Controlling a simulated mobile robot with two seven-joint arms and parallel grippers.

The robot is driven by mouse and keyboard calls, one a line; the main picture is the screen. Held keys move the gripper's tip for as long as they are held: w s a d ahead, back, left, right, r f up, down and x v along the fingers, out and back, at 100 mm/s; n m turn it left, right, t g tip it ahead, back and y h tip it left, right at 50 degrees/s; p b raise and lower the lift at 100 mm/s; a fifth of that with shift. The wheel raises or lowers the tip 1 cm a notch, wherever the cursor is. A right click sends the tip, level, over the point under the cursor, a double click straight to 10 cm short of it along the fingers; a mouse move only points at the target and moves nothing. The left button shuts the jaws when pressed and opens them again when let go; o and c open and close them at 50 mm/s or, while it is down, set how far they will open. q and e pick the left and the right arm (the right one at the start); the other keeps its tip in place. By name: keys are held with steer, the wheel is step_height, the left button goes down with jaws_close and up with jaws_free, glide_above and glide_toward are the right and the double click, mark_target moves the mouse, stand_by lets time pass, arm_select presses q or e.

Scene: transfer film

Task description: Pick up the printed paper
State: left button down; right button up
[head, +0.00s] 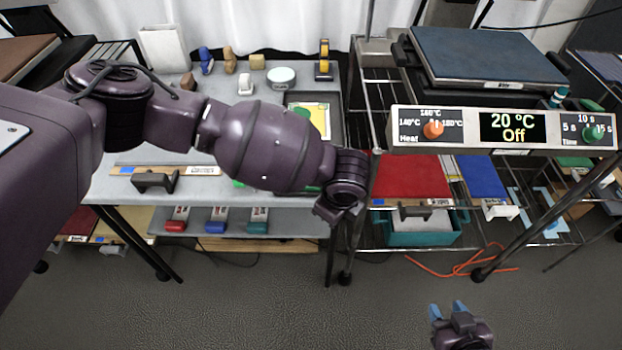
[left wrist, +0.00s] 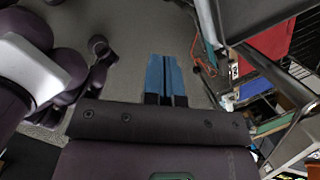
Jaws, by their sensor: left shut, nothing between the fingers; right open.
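A sheet with a yellow print (head: 312,115), which looks like the printed paper, lies in a dark tray on the grey table. My left arm crosses in front of it and hides its lower part. My left gripper (left wrist: 166,62) shows in the left wrist view, with its blue fingers together and empty over the floor. Its fingers do not show in the head view. My right gripper (head: 447,310) is at the bottom right of the head view, open and empty over the floor, well away from the sheet.
A heat press (head: 485,55) with a control panel (head: 505,128) reading 20 °C and Off stands on a wire rack at right. Tape (head: 324,60), a round tin (head: 281,77) and small blocks stand at the table's back. An orange cable (head: 460,266) lies on the floor.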

arm_select(q)
steer(key=w+a+m, duration=0.1)
steer(key=w, duration=0.2)
steer(key=w+a+m+b, duration=0.1)
steer(key=w+a+m, duration=0.1)
steer(key=w, duration=0.1)
steer(key=w+a+m+b, duration=0.1)
steer(key=w+a+m, duration=0.1)
steer(key=w, duration=0.1)
steer(key=shift+w+f+g, duration=0.15)
steer(key=shift+f+g, duration=0.1)
steer(key=shift+g, duration=0.05)
steer(key=shift+f, duration=0.7)
arm_select(e)
steer(key=shift+s+a+f, duration=0.1)
steer(key=shift+s+f, duration=0.15)
steer(key=shift+f, duration=0.65)
